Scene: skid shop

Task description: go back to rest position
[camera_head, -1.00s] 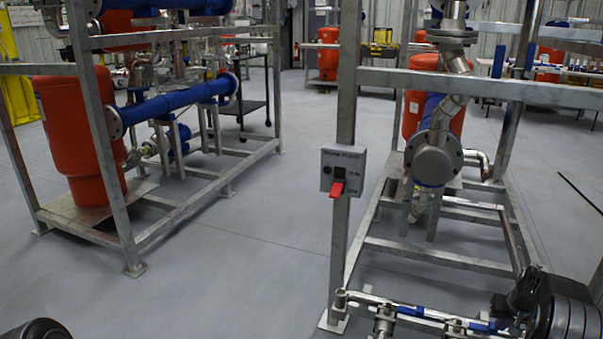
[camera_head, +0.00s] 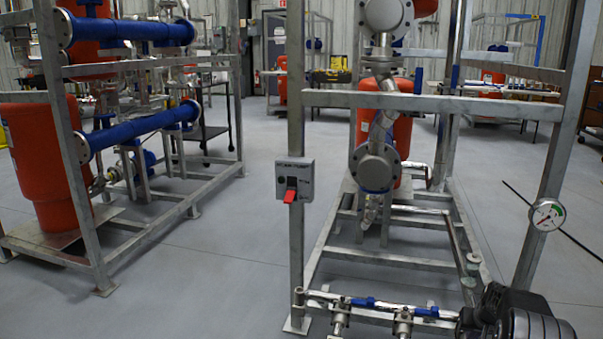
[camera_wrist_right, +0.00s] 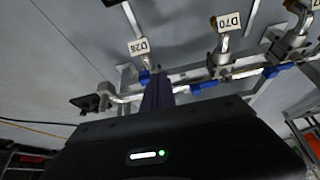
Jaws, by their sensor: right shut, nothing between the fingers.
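My right gripper (camera_head: 472,318) is at the lower right of the head view, by the right end of a low pipe manifold (camera_head: 385,308) with blue valve handles. In the right wrist view its dark fingers (camera_wrist_right: 157,92) are together and hold nothing. There the manifold (camera_wrist_right: 215,86) passes behind the fingers, with white tags reading D26 (camera_wrist_right: 138,46) and D70 (camera_wrist_right: 229,20). I cannot tell whether the gripper touches the pipe. My left gripper is in neither view.
A metal frame post with a switch box (camera_head: 294,181) and red lever stands mid-view. A gauge (camera_head: 547,214) sits on the right post. A skid with a red tank (camera_head: 42,165) and blue pipes stands left. Grey floor (camera_head: 200,270) is clear between the skids.

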